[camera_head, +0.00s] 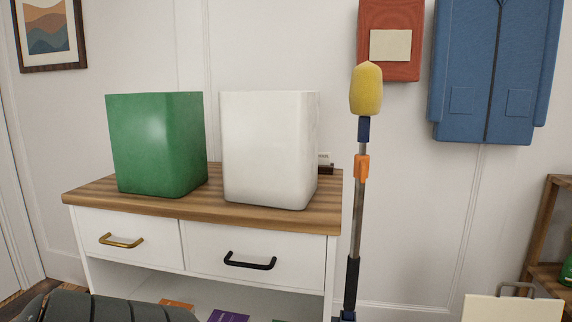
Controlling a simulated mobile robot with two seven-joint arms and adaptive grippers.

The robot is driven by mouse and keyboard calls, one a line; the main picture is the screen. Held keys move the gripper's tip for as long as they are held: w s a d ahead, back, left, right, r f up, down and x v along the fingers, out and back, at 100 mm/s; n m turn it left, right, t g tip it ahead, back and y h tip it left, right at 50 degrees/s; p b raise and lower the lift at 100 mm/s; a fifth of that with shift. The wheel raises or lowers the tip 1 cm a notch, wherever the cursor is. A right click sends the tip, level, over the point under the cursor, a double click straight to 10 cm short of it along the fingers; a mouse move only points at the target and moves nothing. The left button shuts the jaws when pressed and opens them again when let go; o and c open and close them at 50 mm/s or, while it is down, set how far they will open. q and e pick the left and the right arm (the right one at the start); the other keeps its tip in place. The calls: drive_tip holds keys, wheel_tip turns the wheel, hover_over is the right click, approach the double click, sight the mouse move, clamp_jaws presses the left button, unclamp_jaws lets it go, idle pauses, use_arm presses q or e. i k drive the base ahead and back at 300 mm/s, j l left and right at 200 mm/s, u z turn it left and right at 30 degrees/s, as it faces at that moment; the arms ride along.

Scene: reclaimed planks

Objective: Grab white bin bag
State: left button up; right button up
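A white, box-shaped thing with rounded edges (268,150) stands upright on the wooden top of a cabinet; it is the white item that best fits the bin bag. A similar green one (157,143) stands to its left, with a narrow gap between them. Neither of my grippers is in view, and nothing is seen touching either thing.
The white cabinet (150,270) has two drawers and an open shelf below. A pole with a yellow head (366,90) stands just right of it. A dark ribbed shape (90,308) fills the bottom left. A wooden shelf (543,240) stands at the right.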

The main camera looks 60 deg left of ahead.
sight(269, 141)
drive_tip(key=u, duration=1.95)
